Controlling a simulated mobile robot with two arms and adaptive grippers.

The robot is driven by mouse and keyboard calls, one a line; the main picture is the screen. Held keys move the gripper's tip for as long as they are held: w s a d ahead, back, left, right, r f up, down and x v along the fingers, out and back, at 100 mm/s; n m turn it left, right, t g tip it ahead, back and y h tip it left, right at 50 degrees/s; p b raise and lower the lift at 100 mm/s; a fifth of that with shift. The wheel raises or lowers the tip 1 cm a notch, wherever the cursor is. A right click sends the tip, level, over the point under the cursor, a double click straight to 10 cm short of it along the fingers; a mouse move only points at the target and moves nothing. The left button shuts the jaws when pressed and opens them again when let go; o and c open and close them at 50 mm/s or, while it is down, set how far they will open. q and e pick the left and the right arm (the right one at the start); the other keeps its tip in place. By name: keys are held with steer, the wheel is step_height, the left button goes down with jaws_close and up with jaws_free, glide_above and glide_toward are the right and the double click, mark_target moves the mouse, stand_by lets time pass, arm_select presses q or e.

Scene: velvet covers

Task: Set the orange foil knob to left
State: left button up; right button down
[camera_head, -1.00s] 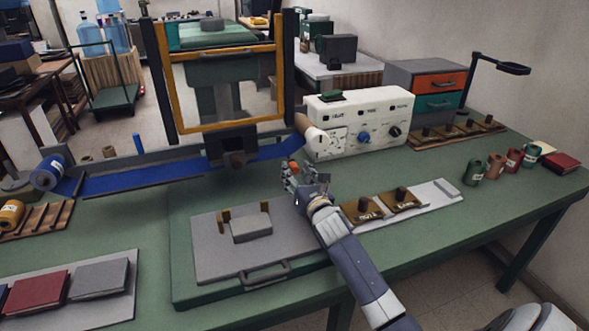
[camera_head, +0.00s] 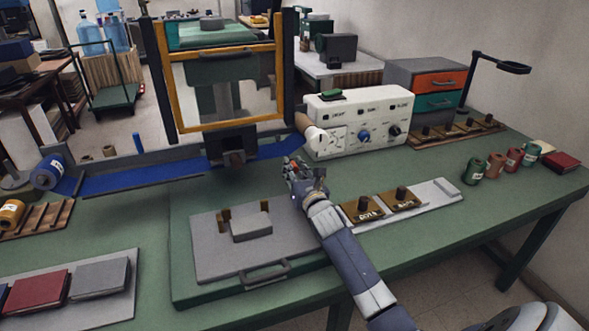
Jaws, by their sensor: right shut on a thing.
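My right gripper (camera_head: 294,166) is at the middle of the bench, left of and below the white control box (camera_head: 360,112). It is shut on a small orange piece (camera_head: 294,163) that shows at its fingertips and looks like the orange knob. The fingers hide most of it, so its pointing direction and what it is fixed to cannot be told. The box front carries a marked dial panel (camera_head: 338,142), a blue knob (camera_head: 364,136) and a black knob (camera_head: 394,131). My left gripper is not in view.
A grey plate (camera_head: 215,260) with a block lies in front. Lettered brown holders (camera_head: 362,208) sit right of my arm.

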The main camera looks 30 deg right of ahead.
steer(key=a, duration=0.3)
steer(key=w+a, duration=0.1)
steer(key=a, duration=0.2)
steer(key=w+a, duration=0.1)
steer(key=a, duration=0.2)
steer(key=shift+w+a+b, duration=0.1)
steer(key=shift+b, duration=0.2)
steer(key=c, duration=1.4)
jaws_free()
steer(key=shift+o, duration=0.2)
steer(key=v, duration=1.2)
steer(key=shift+c, duration=0.2)
